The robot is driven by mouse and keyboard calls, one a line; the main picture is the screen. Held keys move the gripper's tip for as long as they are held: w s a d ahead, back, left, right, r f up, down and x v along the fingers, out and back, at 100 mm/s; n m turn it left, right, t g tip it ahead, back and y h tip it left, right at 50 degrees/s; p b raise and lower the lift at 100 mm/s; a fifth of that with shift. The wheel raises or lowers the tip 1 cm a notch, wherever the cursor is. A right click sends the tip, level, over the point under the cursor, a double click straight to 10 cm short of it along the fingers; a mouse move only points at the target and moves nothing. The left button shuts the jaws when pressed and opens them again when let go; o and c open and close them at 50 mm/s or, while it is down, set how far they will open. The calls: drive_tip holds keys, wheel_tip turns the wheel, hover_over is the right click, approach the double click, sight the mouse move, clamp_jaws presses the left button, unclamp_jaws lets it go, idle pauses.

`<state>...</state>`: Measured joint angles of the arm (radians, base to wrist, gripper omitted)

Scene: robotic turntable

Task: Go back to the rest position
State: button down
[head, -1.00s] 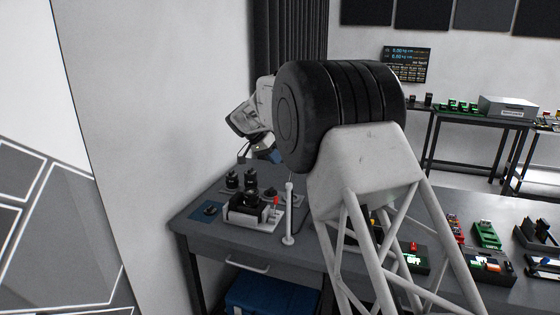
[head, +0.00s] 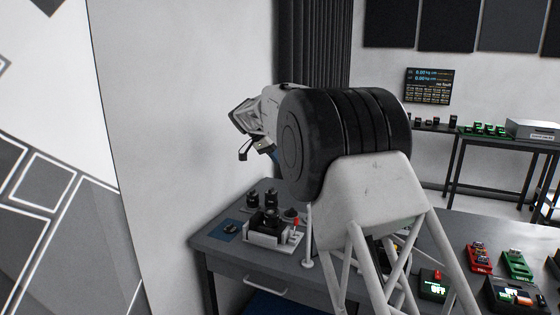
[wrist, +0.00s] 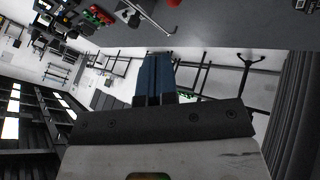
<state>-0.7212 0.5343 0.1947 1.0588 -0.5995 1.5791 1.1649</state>
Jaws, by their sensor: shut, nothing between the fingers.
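My gripper (wrist: 155,58) shows in the wrist view as two blue fingers closed together, with nothing between them. In the head view my gripper (head: 263,147) is small and partly hidden behind my own arm. It is in the air above the left end of the grey workbench (head: 222,247), apart from everything on it. In the wrist view the room appears tilted, with a grey surface (wrist: 245,22) along the top edge.
The bench's left end carries a grey fixture with black parts (head: 268,228), a blue pad (head: 229,229) and a white post (head: 308,240). Red (head: 478,258) and green (head: 516,264) devices are at the right. A wall and dark curtain (head: 312,60) stand behind.

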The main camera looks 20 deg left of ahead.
idle(0.4)
drive_tip(key=s+d+r+n+y, duration=0.1)
drive_tip(key=s+d+r, duration=0.2)
drive_tip(key=d, duration=0.7)
drive_tip(key=s+d+r+g, duration=0.1)
drive_tip(key=s+d+r, duration=0.15)
drive_tip(key=d, duration=0.75)
drive_tip(key=s+d+r+n+y, duration=0.15)
drive_tip(key=s+d, duration=0.25)
drive_tip(key=d, duration=0.6)
drive_tip(key=s+d+y, duration=0.2)
drive_tip(key=s+d, duration=1.3)
drive_tip(key=d, duration=0.2)
drive_tip(key=s+d+f, duration=0.4)
drive_tip(key=s, duration=0.5)
drive_tip(key=s+d+f+n+y, duration=0.1)
drive_tip(key=s+d+f, duration=0.4)
drive_tip(key=s, duration=0.5)
drive_tip(key=s+d+f+y, duration=0.1)
drive_tip(key=s+d+f, duration=0.3)
drive_tip(key=s, duration=0.6)
drive_tip(key=shift+s+d+f+n+t, duration=0.15)
drive_tip(key=shift+f+n+t, duration=0.15)
drive_tip(key=shift+n+t, duration=0.1)
